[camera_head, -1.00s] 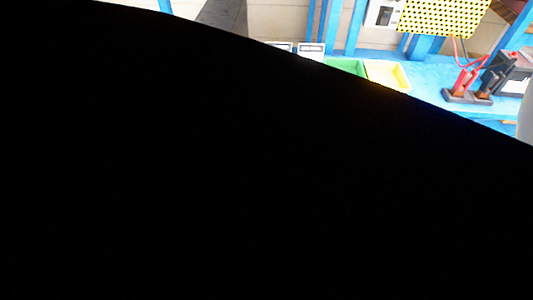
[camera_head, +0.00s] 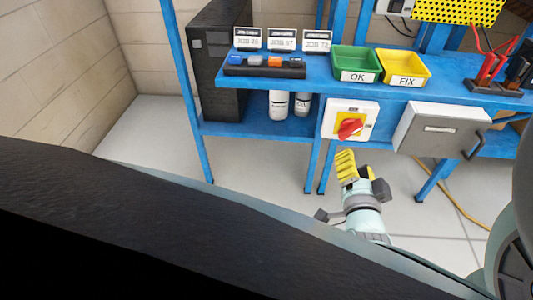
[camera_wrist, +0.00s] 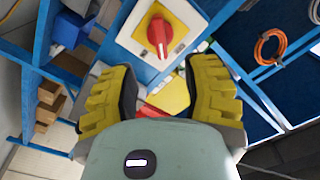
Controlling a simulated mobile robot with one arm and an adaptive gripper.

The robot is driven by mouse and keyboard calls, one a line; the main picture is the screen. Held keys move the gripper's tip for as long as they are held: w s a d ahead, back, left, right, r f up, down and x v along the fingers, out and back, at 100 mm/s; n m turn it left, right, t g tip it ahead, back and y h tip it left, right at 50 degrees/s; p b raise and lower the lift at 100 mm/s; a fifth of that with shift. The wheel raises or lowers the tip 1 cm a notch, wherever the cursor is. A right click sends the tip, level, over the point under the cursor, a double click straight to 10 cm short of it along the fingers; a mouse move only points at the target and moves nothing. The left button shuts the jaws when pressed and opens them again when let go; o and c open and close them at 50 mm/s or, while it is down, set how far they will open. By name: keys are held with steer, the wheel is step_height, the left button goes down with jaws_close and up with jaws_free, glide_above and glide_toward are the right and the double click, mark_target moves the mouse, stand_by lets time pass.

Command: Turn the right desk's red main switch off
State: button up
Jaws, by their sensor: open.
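The red main switch (camera_head: 350,128) is a red rotary knob on a yellow plate in a white box (camera_head: 338,107), mounted on the front of the blue desk. In the wrist view the knob (camera_wrist: 160,35) stands ahead of my gripper, its handle pointing roughly up and down in the picture. My gripper (camera_wrist: 157,95) has its yellow ribbed fingers spread apart with nothing between them touching. In the head view my gripper (camera_head: 357,167) is just below and in front of the switch box, apart from the knob.
On the blue desk (camera_head: 330,84) stand a green OK tray (camera_head: 357,60), a yellow FIX tray (camera_head: 404,67) and several JOB cards. A dark cabinet (camera_head: 213,70) stands left. My own body hides the lower left.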

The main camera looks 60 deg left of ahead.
mark_target(349, 135)
steer(key=b+x, duration=0.1)
steer(key=x, duration=0.9)
steer(key=shift+w+a, duration=0.25)
steer(key=shift+a, duration=0.05)
steer(key=shift+o, duration=0.3)
steer(key=shift+d, duration=0.1)
jaws_close()
steer(key=shift+f, duration=0.1)
